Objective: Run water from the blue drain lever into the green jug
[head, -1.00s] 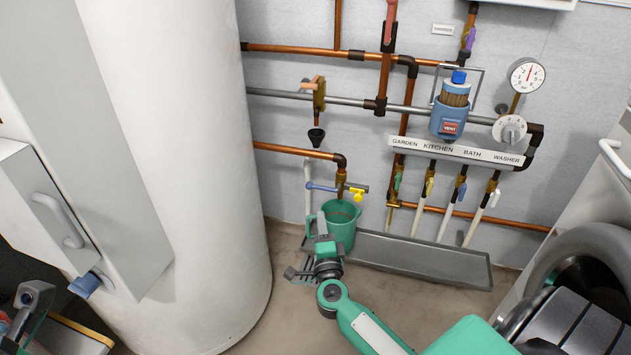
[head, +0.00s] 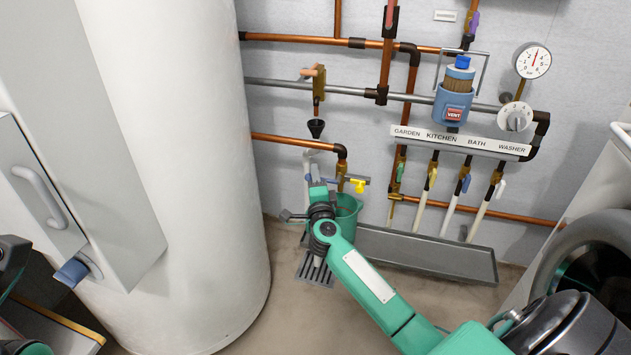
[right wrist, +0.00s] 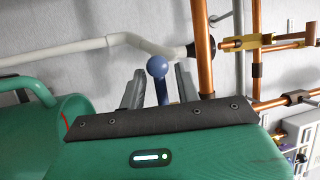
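The green jug (head: 350,206) stands under the copper drain pipe's brass valve, partly hidden behind my right arm. It also shows at the left of the right wrist view (right wrist: 82,106). My right gripper (head: 316,187) is at the valve, above the jug. In the right wrist view, the blue drain lever (right wrist: 158,68) with its ball end stands between the two grey fingers (right wrist: 158,90). The fingers are apart, with gaps beside the lever. In the head view the gripper mostly hides the lever. My left gripper cannot be made out.
A yellow tap handle (head: 358,186) sits right beside the drain valve. A black funnel (head: 316,128) hangs above it. A grey trough (head: 425,255) lies along the wall to the right. A floor grate (head: 315,271) lies below my right arm. The white tank (head: 195,200) stands close at left.

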